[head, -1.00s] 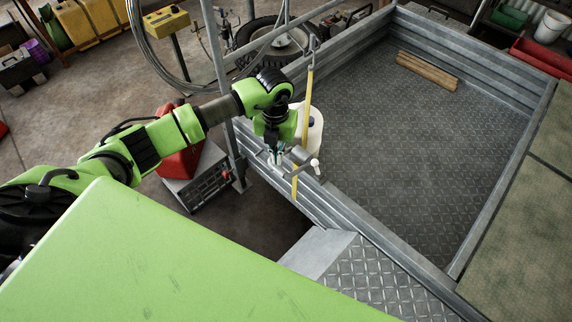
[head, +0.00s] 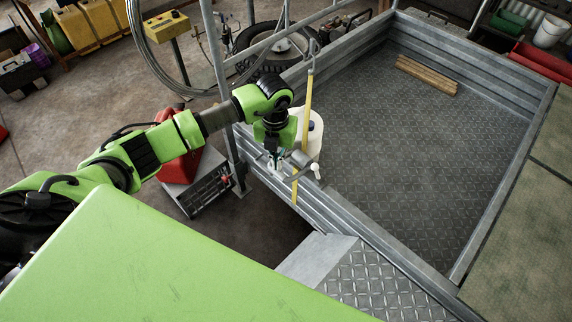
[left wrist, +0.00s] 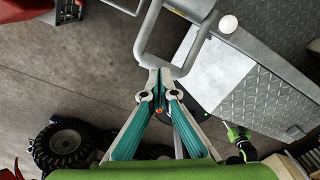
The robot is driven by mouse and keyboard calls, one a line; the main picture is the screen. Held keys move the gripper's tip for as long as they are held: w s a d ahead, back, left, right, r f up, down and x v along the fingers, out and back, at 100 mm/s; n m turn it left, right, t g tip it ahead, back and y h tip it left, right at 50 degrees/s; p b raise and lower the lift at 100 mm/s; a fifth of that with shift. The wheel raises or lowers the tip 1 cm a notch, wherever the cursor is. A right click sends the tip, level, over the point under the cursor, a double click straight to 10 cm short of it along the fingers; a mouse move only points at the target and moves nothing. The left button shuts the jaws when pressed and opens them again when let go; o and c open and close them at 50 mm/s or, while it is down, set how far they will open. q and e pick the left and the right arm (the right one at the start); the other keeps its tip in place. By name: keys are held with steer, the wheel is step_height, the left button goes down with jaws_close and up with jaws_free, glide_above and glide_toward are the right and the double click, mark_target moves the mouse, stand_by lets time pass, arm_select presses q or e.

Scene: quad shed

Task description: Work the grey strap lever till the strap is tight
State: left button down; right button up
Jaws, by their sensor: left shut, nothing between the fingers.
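The yellow strap (head: 307,100) runs from a hook on the upper rail down to the near side wall of the trailer bed. The grey strap lever (head: 299,158) sits low on it, by the wall top, with a white knob at its right. In the left wrist view the lever shows as a grey looped bar (left wrist: 143,45). My left gripper (head: 272,164) is at the lever's left end. In the wrist view my left gripper (left wrist: 164,70) has its fingertips together at the loop's lower bar, with nothing held. Whether they touch the bar is unclear.
A white drum (head: 316,128) stands just behind the strap inside the trailer. The trailer's side wall (head: 330,212) and an upright post (head: 217,55) are close to my arm. A red and grey machine (head: 205,180) stands on the floor. The bed's middle is clear.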

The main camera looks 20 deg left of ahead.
arm_select(q)
steer(key=shift+f, duration=0.1)
stand_by(0.4)
step_height(320, 180, down, 8)
steer(key=b, duration=0.6)
steer(key=shift+f+b, duration=0.25)
steer(key=shift+b, duration=0.15)
step_height(320, 180, up, 9)
steer(key=p, duration=0.6)
steer(key=shift+f, duration=0.15)
steer(key=shift+f, duration=0.1)
steer(key=shift+f+b, duration=3.45)
steer(key=shift+f, duration=0.95)
step_height(320, 180, up, 9)
steer(key=p, duration=0.6)
steer(key=shift+p, duration=0.3)
